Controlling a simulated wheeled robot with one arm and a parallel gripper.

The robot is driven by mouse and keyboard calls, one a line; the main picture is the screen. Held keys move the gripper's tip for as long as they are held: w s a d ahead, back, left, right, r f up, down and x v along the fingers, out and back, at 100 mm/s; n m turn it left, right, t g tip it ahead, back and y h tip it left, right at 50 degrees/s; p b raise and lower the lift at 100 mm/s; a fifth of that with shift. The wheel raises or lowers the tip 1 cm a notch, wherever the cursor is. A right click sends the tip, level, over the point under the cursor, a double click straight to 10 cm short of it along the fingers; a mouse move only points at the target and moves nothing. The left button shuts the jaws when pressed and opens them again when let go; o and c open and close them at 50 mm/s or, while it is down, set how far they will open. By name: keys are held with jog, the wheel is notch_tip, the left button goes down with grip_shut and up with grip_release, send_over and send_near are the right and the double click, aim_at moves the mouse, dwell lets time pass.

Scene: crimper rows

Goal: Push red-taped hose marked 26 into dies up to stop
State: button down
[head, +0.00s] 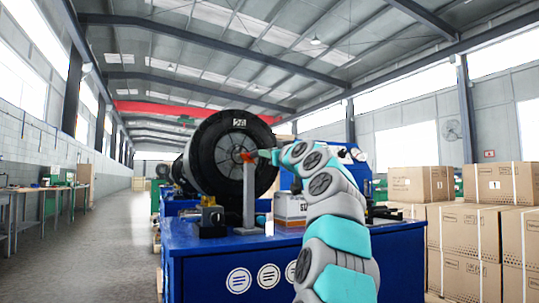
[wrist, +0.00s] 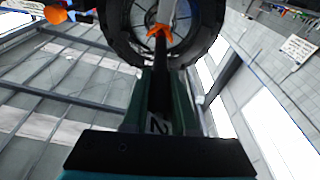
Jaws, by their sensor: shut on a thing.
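The dark hose (wrist: 160,92) runs away from my gripper in the wrist view. It has orange-red tape (wrist: 160,30) near its far end and a silvery end piece beyond it. A pale label at its near end shows a "2"; the rest is hidden. My gripper (head: 262,154) is shut on the hose, in front of the crimper's big black round head (head: 209,158), which carries a "26" plate. The orange-red tape also shows in the head view (head: 246,157), before the die opening. The wrist view shows the hose end overlapping the ring (wrist: 127,38); I cannot tell how deep it is.
A grey upright post (head: 249,200) stands below the hose on the blue bench (head: 215,262). A white box (head: 290,208) stands beside it. Stacked cartons (head: 482,225) are at right. The floor (head: 110,240) at left is clear.

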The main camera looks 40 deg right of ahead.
jog(key=shift+w, duration=0.1)
jog(key=shift+w+d+p, duration=0.1)
jog(key=shift+w+p, duration=0.2)
jog(key=shift+w, duration=0.1)
jog(key=shift+s+r, duration=0.15)
jog(key=shift+r, duration=0.05)
dwell(0.5)
jog(key=shift+w+d+r+p, duration=0.1)
jog(key=shift+w+r+p, duration=0.05)
jog(key=shift+w+p, duration=0.35)
jog(key=shift+f+p+x, duration=0.2)
jog(key=shift+p+x, duration=0.7)
jog(key=shift+x, duration=0.25)
jog(key=shift+f+p+x, duration=0.25)
jog(key=shift+p+x, duration=0.6)
jog(key=shift+x, duration=0.3)
jog(key=shift+f+p+x, duration=0.2)
jog(key=shift+p+x, duration=0.7)
jog(key=shift+x, duration=0.25)
jog(key=shift+w+d, duration=0.1)
jog(key=shift+w, duration=0.05)
jog(key=shift+r+p, duration=1.4)
jog(key=shift+p, duration=0.2)
